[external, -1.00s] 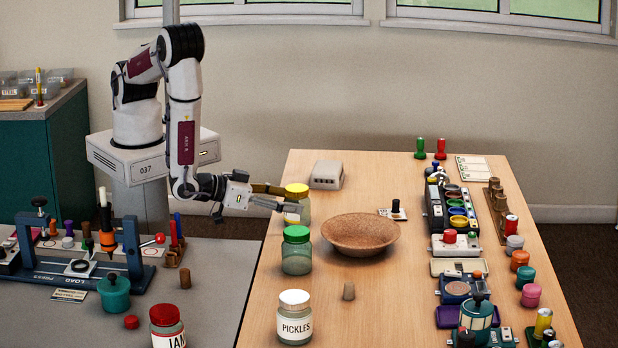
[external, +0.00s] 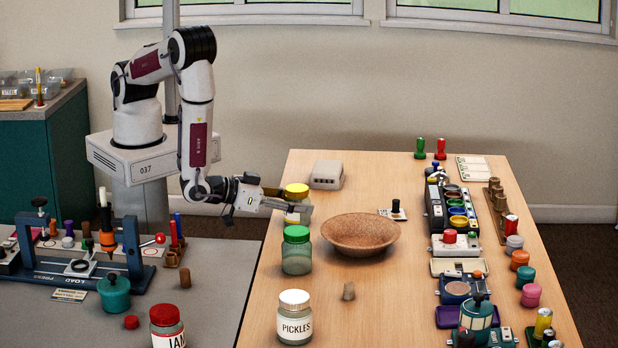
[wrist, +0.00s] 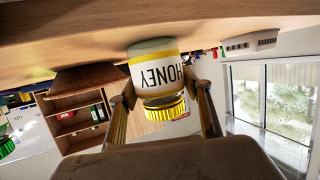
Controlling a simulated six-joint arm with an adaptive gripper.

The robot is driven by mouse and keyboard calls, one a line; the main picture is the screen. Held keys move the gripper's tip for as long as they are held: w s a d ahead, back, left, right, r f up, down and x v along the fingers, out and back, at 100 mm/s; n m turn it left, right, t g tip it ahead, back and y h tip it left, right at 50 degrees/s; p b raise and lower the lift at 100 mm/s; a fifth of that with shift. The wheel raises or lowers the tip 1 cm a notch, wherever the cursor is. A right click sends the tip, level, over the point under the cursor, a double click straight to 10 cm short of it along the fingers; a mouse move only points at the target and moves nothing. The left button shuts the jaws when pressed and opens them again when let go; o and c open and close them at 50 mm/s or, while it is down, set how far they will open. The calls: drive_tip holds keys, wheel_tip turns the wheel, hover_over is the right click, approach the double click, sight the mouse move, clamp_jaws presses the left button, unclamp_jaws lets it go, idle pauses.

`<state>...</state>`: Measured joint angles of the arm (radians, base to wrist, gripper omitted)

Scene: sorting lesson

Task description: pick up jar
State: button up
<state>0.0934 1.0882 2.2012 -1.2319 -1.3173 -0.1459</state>
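The honey jar with a yellow lid (external: 297,190) stands upright on the table, behind the green-lidded jar. In the wrist view the honey jar (wrist: 152,66) appears upside down, with its HONEY label toward the camera. My gripper (external: 293,199) is level and comes from the left at the honey jar's upper part. In the wrist view its fingers (wrist: 162,88) are spread, one on each side of the jar; firm contact is not visible. A green-lidded jar (external: 296,257) and a white-lidded PICKLES jar (external: 294,322) stand nearer the camera.
A brown bowl (external: 360,220) sits right of the jars, with a small cork (external: 348,291) in front. A grey box (external: 327,174) is behind the honey jar. Stamps and pots crowd the table's right side. A red-lidded jar (external: 166,318) stands on the left grey bench.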

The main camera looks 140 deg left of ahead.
drive_tip(key=c, duration=0.6)
drive_tip(key=shift+r, duration=0.2)
drive_tip(key=shift+r, duration=4.85)
